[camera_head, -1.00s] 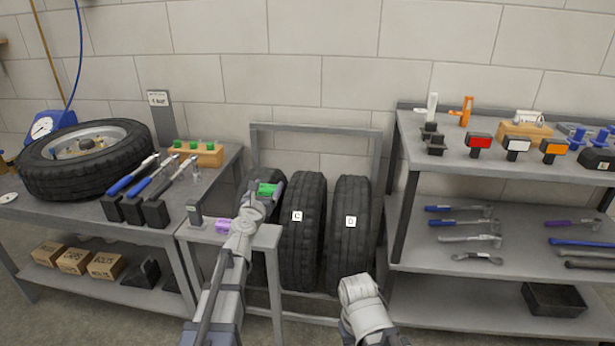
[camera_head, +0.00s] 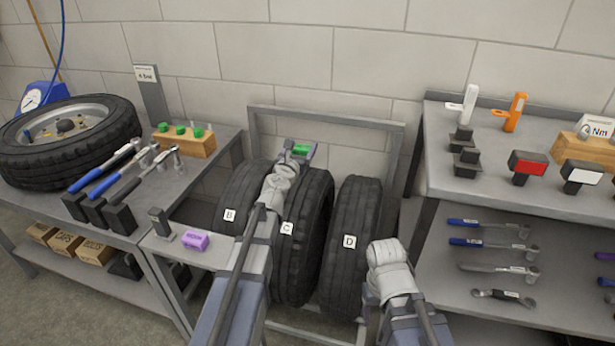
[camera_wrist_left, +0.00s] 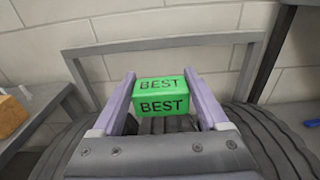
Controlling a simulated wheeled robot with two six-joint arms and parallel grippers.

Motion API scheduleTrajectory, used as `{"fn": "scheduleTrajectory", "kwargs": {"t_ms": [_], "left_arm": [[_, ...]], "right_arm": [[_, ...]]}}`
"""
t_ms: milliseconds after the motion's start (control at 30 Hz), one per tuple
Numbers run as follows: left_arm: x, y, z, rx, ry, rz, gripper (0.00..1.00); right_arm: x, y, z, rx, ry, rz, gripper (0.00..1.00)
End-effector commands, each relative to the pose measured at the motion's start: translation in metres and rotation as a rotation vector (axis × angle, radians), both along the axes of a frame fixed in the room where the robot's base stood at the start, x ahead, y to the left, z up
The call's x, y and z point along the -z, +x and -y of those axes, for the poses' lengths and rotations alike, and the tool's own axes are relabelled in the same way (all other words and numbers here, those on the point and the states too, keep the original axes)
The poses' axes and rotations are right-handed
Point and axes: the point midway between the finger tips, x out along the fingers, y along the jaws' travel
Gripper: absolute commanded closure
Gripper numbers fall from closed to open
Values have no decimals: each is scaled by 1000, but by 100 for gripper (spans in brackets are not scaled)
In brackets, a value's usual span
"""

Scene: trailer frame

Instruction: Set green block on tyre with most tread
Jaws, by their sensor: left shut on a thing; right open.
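My left gripper (camera_head: 298,150) is shut on the green block (camera_head: 301,149). In the left wrist view the green block (camera_wrist_left: 161,96) reads "BEST" and sits between the two fingers (camera_wrist_left: 160,100). The gripper holds it over the top of tyre C (camera_head: 314,215); whether the block touches the tread is hidden. Tyre B (camera_head: 240,195) stands to the left and tyre D (camera_head: 349,240) to the right, all upright in the rack. My right arm's wrist shows at the lower middle (camera_head: 390,262); its fingertips are hard to make out.
The grey rack frame (camera_head: 325,113) rises behind the tyres. A small stand with a purple block (camera_head: 195,240) is left of them. The left bench holds a wheel (camera_head: 65,135) and wrenches. A shelf unit (camera_head: 430,190) stands close on the right.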

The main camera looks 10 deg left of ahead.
Motion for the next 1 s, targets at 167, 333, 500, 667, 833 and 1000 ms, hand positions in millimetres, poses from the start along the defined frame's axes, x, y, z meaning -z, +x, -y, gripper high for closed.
{"fn": "scheduleTrajectory", "kwargs": {"t_ms": [167, 333, 500, 667, 833, 1000], "left_arm": [[7, 0, 0, 0, 0, 0, 79], [30, -1, 0, 0, 0, 0, 79], [57, -1, 0, 0, 0, 0, 79], [66, -1, 0, 0, 0, 0, 79], [66, 0, 0, 0, 0, 0, 79], [83, -1, 0, 0, 0, 0, 79]], "right_arm": [[7, 0, 0, 0, 0, 0, 25], [30, 0, 1, -1, -3, 1, 25], [57, 0, 1, -2, -7, 2, 25], [65, 1, 2, -4, -9, 4, 25], [66, 1, 2, -4, -9, 4, 25], [83, 1, 2, -5, -12, 5, 25]]}}
